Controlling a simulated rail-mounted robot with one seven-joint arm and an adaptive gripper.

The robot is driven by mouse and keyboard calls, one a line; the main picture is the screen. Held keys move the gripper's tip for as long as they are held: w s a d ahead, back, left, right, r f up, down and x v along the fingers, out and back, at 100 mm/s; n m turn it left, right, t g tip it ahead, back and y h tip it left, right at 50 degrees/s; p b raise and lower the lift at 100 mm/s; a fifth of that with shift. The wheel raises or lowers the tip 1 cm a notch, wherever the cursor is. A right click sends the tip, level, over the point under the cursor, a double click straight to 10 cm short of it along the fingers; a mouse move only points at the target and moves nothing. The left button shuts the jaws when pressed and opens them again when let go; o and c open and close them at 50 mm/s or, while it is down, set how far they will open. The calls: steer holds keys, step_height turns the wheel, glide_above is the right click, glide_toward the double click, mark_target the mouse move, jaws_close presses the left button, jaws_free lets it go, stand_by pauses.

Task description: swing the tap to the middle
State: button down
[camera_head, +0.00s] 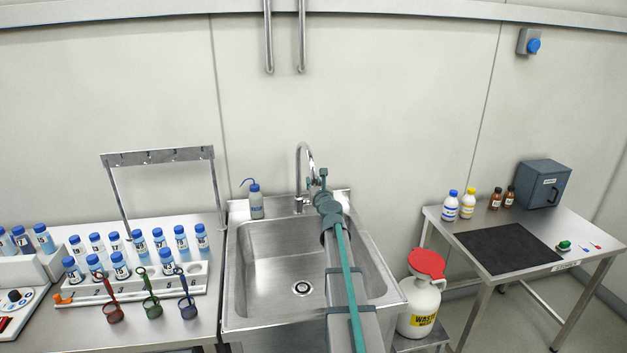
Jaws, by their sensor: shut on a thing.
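The tap (299,170) is a chrome gooseneck standing at the back rim of the steel sink (262,240). Its spout curves over to the right, and its outlet end lies at my gripper. My gripper (317,180) is at the spout's end, right of the tap's base, and is shut on the spout. The fingertips are small here and partly hidden by my own wrist. My arm reaches in from the bottom over the right part of the basin and hides some of it. The drain (302,288) shows in the basin floor, left of my arm.
A wash bottle (255,200) stands on the sink's back left rim. Left is a bench with a rack (140,285) of blue-capped vials and a metal stand (158,156). Right are a waste canister (420,305) with a red funnel and a steel table (570,270). The basin's left half is clear.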

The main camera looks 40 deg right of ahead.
steer(key=shift+w+a, duration=0.25)
steer(key=shift+a, duration=0.45)
steer(key=shift+w+a, duration=0.25)
steer(key=shift+a, duration=0.4)
steer(key=c, duration=1)
jaws_free()
steer(key=shift+s, duration=0.1)
steer(key=v, duration=1.2)
